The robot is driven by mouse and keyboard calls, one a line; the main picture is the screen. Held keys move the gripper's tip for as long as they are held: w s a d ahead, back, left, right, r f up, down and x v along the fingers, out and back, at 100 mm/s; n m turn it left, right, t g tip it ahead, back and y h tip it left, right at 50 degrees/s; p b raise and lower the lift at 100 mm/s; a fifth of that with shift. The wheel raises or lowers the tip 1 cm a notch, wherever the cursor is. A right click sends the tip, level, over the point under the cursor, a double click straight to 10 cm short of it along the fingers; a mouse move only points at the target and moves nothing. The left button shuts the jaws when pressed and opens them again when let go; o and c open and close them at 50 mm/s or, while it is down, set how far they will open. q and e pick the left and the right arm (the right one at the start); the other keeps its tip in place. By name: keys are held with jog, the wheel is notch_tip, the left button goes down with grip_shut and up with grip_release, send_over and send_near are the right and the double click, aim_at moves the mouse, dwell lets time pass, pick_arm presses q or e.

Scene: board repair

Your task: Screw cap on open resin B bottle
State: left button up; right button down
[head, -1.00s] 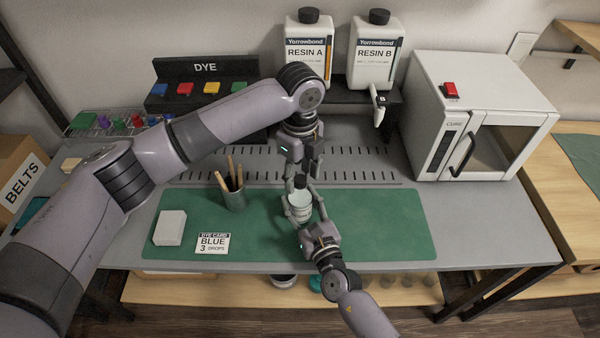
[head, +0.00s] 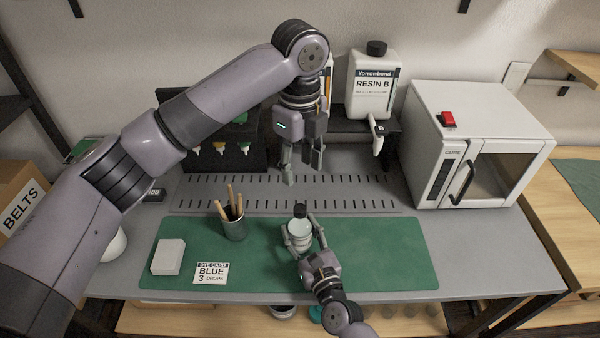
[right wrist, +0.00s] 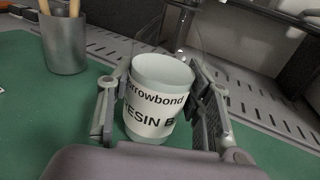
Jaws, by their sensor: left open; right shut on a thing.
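The small Resin B bottle (head: 299,232) stands over the green mat, held between the fingers of my right gripper (head: 303,243). The right wrist view shows its white label, "RESIN B", and pale round top (right wrist: 163,69), with the right gripper (right wrist: 165,105) closed around its sides. A black cap (head: 300,210) shows at the bottle's top in the head view. No cap shows in the wrist view, so I cannot tell how it is seated. My left gripper (head: 301,168) is open and empty above and behind the cap, apart from it.
A large Resin B jug (head: 370,85) stands on the rear shelf. The curing box (head: 480,145) is at right. The mat's right side (head: 385,250) is clear.

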jog(key=c, duration=0.7)
grip_release()
jog(key=shift+s, duration=0.1)
jog(key=v, duration=1.2)
jog(key=shift+f, duration=0.1)
